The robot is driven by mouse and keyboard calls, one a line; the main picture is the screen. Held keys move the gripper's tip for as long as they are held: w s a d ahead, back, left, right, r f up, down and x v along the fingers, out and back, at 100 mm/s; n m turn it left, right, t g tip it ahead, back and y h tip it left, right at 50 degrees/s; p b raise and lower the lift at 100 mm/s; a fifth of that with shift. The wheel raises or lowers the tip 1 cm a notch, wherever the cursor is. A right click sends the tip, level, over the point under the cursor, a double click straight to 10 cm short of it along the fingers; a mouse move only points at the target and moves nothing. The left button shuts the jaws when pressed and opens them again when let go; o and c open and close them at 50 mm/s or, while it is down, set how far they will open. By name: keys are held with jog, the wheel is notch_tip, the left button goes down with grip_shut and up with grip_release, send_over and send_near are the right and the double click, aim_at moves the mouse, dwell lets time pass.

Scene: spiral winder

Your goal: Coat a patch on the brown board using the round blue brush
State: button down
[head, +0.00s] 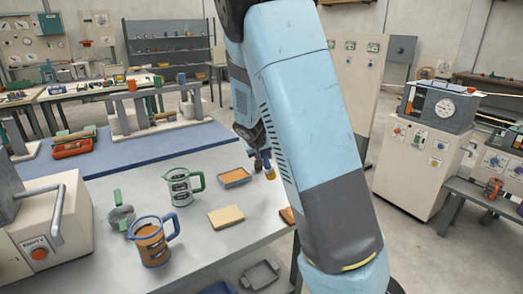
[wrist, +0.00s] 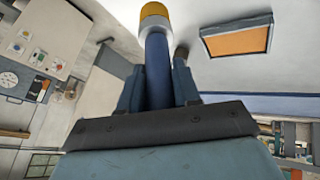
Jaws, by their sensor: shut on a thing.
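My gripper (wrist: 157,85) is shut on the round blue brush (wrist: 157,62), which has a pale ferrule and a yellow-orange tip. In the head view the brush (head: 269,171) hangs tip down just right of a shallow grey tray (head: 235,178) with orange contents, apart from it. The tray also shows in the wrist view (wrist: 206,44), to the right of the brush. A brown board (head: 287,215) lies at the table's right edge, mostly hidden by my arm. A tan slab (head: 226,217) lies left of it. My fingers are mostly hidden in the head view.
A green-handled jug (head: 180,188), a blue-handled jug (head: 152,241) with brown contents and a small grey-green pot (head: 121,217) stand left on the grey table. A machine with a bent bar (head: 45,240) is at the far left. A blue strip (head: 130,156) runs along the back.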

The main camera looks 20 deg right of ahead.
jog(key=shift+r, duration=1.35)
